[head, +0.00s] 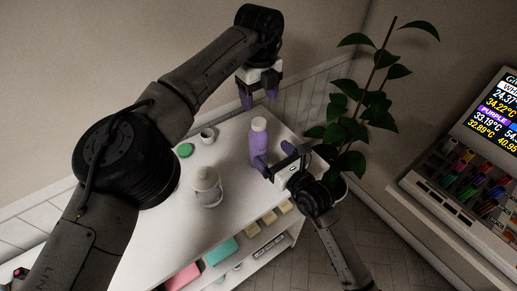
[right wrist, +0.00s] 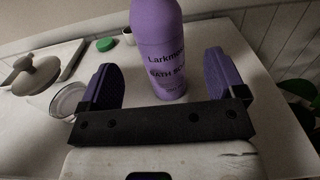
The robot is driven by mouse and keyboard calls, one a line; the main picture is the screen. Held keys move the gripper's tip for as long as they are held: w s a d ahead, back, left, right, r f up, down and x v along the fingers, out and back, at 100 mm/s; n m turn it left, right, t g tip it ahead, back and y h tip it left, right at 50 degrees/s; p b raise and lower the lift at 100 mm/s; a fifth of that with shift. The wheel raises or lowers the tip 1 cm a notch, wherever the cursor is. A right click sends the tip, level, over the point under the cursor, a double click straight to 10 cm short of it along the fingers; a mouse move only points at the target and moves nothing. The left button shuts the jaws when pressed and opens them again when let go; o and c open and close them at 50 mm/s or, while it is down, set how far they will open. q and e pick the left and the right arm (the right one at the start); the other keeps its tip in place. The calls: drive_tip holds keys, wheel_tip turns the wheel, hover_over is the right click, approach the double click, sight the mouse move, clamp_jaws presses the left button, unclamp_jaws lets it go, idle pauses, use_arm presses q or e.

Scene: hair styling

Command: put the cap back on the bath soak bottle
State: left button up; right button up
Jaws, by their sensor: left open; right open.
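The purple bath soak bottle (head: 259,146) stands upright near the far right end of the white table. A whitish cap-like piece (head: 259,124) is at its top; I cannot tell how firmly it is seated. My left gripper (head: 260,98) is open and empty, pointing down just above the bottle top. My right gripper (head: 274,157) is open at the bottle's right side. In the right wrist view, the bottle (right wrist: 160,45) stands between the two spread purple fingers with gaps on both sides. Its top is cut off there.
On the white table (head: 160,235) are a lidded glass jar (head: 207,187), a green disc (head: 185,150) and a small white cup (head: 207,135). A leafy plant (head: 365,110) stands close to the right of my right gripper. The table's front half looks clear.

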sight(264, 146)
drive_tip(key=shift+x, duration=3.05)
clamp_jaws()
use_arm(q)
drive_tip(key=shift+f, duration=0.1)
use_arm(e)
drive_tip(key=shift+a, duration=0.1)
use_arm(q)
drive_tip(key=shift+f, duration=3.9)
drive_tip(key=shift+c, duration=0.4)
